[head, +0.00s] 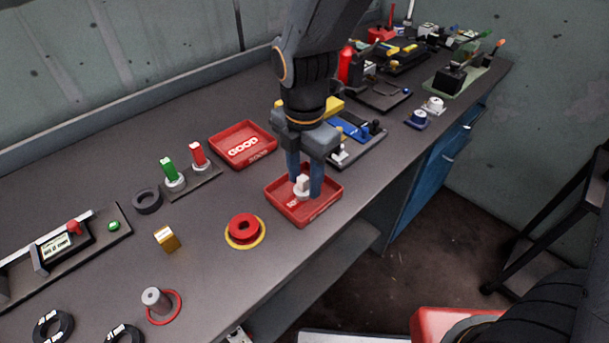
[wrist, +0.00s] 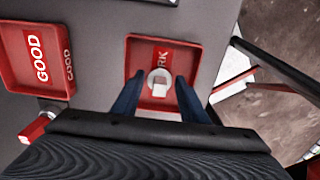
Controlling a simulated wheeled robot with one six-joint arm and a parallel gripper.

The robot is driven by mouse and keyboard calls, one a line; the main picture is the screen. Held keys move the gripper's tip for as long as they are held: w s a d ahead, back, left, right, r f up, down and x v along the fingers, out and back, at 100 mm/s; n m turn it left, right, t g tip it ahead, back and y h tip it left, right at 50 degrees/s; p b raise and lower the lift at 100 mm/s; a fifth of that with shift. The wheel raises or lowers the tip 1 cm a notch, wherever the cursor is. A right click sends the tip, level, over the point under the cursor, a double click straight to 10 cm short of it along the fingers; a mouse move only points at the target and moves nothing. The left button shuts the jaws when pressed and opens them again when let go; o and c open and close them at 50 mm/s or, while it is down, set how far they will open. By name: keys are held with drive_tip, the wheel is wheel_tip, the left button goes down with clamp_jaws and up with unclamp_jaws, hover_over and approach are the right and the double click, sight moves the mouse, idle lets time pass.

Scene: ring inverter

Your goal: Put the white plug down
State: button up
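The white plug (head: 302,188) is a small round base with a square knob. It is inside the red tray (head: 275,193) near the table's front edge and appears to rest on its floor; its underside is hidden. In the wrist view the plug (wrist: 160,84) covers part of the tray's label, which ends in "RK". My gripper (head: 306,186) points down into this tray, with one blue finger on each side of the plug. In the wrist view my gripper (wrist: 159,82) shows gaps between both fingers and the plug, so it looks open.
A red tray marked GOOD (head: 243,144) lies behind to the left. A board with blue parts (head: 352,130) stands close behind my gripper. The table's front edge is close.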

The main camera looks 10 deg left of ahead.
sight(305, 176)
drive_tip(key=shift+o, duration=0.9)
wheel_tip(305, 176, up, 12)
drive_tip(key=b, duration=0.1)
drive_tip(key=s+d+f+m, duration=0.1)
drive_tip(key=d+f+m, duration=0.4)
drive_tip(key=d+m, duration=0.7)
drive_tip(key=s+d+f+m, duration=0.2)
drive_tip(key=d+f+m, duration=0.4)
drive_tip(key=d+m, duration=0.6)
drive_tip(key=shift+f+m+t, duration=0.25)
drive_tip(key=shift+m+t, duration=0.05)
drive_tip(key=shift+m, duration=1.7)
drive_tip(key=shift+w, duration=0.1)
drive_tip(key=shift+c, duration=0.4)
